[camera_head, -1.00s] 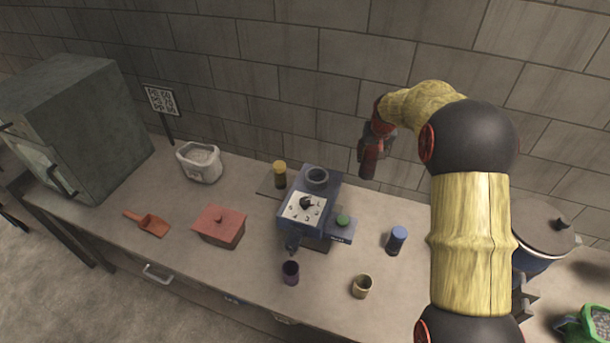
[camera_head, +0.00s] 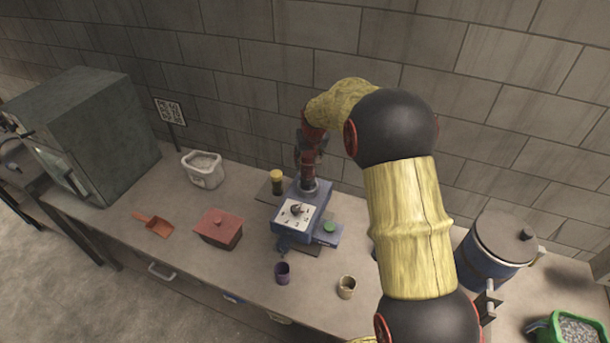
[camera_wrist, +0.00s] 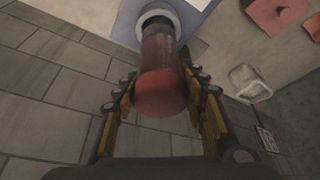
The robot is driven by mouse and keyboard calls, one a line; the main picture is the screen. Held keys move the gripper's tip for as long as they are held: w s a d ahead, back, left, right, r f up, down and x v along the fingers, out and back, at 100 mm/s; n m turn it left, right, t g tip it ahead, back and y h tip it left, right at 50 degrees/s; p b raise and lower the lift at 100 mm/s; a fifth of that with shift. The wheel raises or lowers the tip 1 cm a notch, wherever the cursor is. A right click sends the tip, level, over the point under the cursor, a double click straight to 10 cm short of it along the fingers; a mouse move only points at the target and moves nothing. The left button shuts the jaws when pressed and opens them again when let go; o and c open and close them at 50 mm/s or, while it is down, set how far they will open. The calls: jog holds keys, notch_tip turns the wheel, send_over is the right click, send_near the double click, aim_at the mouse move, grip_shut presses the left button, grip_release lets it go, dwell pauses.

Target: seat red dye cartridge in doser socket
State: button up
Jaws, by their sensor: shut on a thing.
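The blue doser (camera_head: 292,214) stands on the bench with a white dial on its sloped face and a green button beside it. Its round socket ring (camera_wrist: 158,14) shows at the top of the wrist view. My gripper (camera_head: 308,168) is over the doser's rear top. It is shut on the red cartridge (camera_wrist: 161,85), whose dark far end points at the ring and overlaps its opening in the wrist view. In the head view the cartridge's lower end (camera_head: 310,185) meets the ring. I cannot tell how deep it sits.
A yellow-capped cartridge (camera_head: 277,182) stands just left of the doser. A purple cup (camera_head: 282,273) and a tan cup (camera_head: 346,287) are in front. A red lidded box (camera_head: 218,228) and a white tub (camera_head: 203,169) are left. A blue pot (camera_head: 490,252) is right.

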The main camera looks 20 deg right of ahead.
aim_at(308, 171)
jog(key=shift+f+p, duration=0.35)
jog(key=shift+f, duration=2.35)
jog(key=shift+f, duration=0.15)
jog(key=o, duration=1.2)
jog(key=shift+o, duration=0.3)
